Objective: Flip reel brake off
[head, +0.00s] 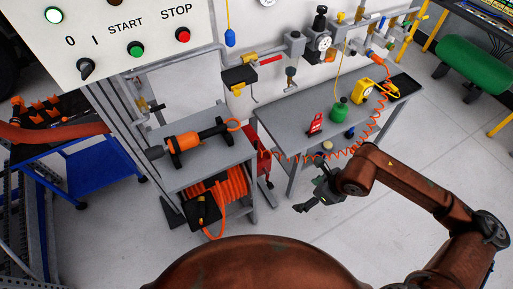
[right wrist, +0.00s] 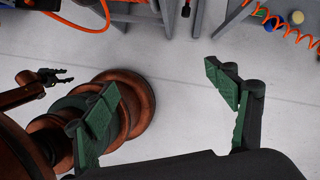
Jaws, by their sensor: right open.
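An orange hose reel (head: 222,186) sits on the lower shelf of the grey cart in the head view. A black box with a yellow mark (head: 203,210) is in front of it. The box's edge also shows in the right wrist view (right wrist: 45,4). I cannot make out the brake on the reel. My right gripper (head: 311,194) is open and empty, right of the reel and apart from it. Its spread green fingers show in the right wrist view (right wrist: 162,105). My left gripper (right wrist: 66,75) shows small at the left there, its dark fingers apart and empty.
An orange and black tool (head: 197,138) lies on the cart's top (head: 177,175). A coiled orange hose (head: 376,122) hangs beside the bench. The floor near my right gripper is clear.

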